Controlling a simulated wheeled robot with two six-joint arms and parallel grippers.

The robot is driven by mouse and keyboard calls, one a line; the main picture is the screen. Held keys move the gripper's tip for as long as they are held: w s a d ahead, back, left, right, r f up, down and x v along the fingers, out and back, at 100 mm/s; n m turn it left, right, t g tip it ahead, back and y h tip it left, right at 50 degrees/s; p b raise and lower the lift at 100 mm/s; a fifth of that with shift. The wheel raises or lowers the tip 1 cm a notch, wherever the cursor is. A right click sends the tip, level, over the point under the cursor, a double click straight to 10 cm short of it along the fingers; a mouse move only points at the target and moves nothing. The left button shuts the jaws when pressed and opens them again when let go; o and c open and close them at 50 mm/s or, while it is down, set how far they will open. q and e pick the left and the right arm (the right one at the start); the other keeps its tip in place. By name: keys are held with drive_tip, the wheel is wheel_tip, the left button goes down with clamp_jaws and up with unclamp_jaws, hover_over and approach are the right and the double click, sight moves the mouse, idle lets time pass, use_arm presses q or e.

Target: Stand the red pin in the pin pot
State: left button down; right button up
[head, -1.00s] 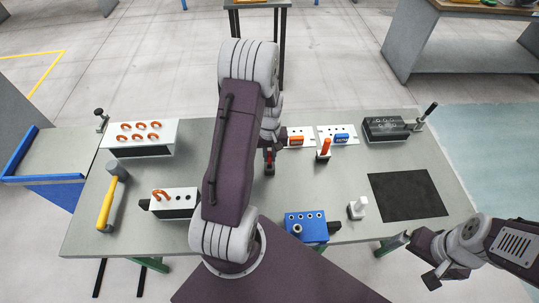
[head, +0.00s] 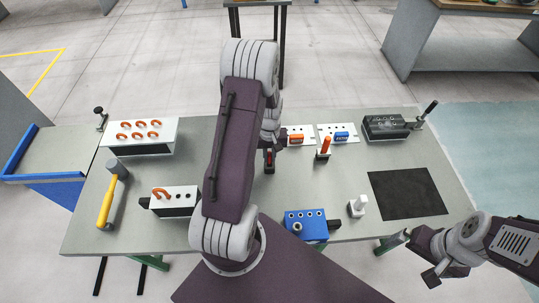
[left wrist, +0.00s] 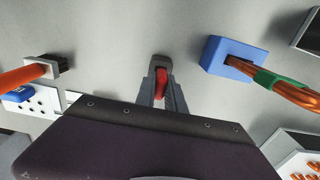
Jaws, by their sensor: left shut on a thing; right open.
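My left gripper (head: 268,164) is low over the middle of the table, shut on the red pin (left wrist: 161,84). The left wrist view shows the pin between the two grey fingers (left wrist: 161,92); only a short red part shows. A small grey squarish shape surrounds the fingertips there; I cannot tell whether it is the pin pot or part of the fingers. I cannot tell whether the pin touches anything below. A small white block with a post (head: 357,207) stands front right. My right gripper (head: 440,277) is open and empty, off the table's front right edge.
An orange-handled tool in a stand (head: 325,147) is just right of the left gripper. A blue holder (left wrist: 231,58) with copper tubes is close on the other side. A blue block (head: 306,226), hammer (head: 108,202), tube rack (head: 141,138) and black mat (head: 408,194) lie around.

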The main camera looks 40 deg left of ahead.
use_arm(q)
drive_tip(key=shift+f, duration=0.1)
drive_tip(key=c, duration=1.8)
unclamp_jaws()
drive_tip(key=o, duration=0.5)
drive_tip(key=shift+c, duration=0.2)
drive_tip(key=shift+o, duration=0.3)
drive_tip(key=o, duration=1.1)
drive_tip(key=shift+o, duration=0.2)
drive_tip(key=shift+o, duration=0.7)
